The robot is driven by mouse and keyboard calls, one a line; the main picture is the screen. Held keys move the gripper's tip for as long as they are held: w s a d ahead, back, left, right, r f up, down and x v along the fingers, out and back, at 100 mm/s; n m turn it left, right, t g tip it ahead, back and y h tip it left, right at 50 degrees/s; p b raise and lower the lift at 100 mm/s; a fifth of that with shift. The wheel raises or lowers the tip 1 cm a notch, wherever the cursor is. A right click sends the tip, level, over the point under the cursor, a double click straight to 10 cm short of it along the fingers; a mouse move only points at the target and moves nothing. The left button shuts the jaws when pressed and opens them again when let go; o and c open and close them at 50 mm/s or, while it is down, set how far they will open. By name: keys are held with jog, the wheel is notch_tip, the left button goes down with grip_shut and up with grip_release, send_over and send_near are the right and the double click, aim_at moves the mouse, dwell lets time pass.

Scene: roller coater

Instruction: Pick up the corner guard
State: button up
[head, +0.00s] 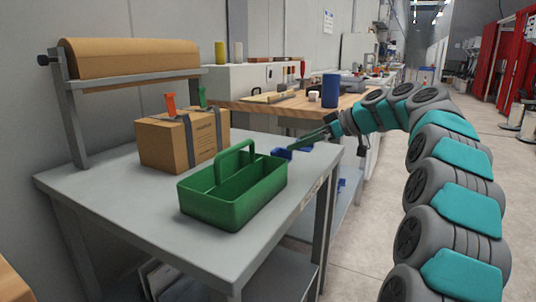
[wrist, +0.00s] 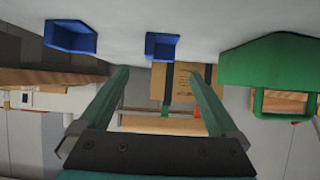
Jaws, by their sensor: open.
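Two small blue angled pieces, which look like corner guards, lie on the grey table. In the head view, one corner guard (head: 281,153) is just left of my gripper (head: 296,146), and the other is partly hidden by the fingers. In the wrist view, one corner guard (wrist: 163,46) sits ahead of the gap between my fingertips, and the other corner guard (wrist: 71,37) is off to the left. My gripper (wrist: 156,72) is open, with nothing between its green fingers. It reaches in low over the table's far right edge, apart from the central guard in the wrist view.
A green handled tote (head: 232,205) stands at the table's front, close to the guards. A strapped cardboard box (head: 165,145) with orange and green pieces on top stands behind it. A paper roll rack (head: 130,75) is at the back left. The table's front left (head: 105,185) is clear.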

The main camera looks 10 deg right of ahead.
aim_at(278, 151)
jog(key=shift+w+a+f, duration=0.1)
jog(key=shift+w+a, duration=0.15)
jog(key=shift+a, duration=0.05)
jog(key=shift+f+p+x, duration=0.25)
jog(key=shift+p+x, duration=0.35)
jog(key=shift+x, duration=2.9)
jog(key=shift+s, duration=0.15)
jog(key=c, duration=1.4)
jog(key=shift+r, duration=0.15)
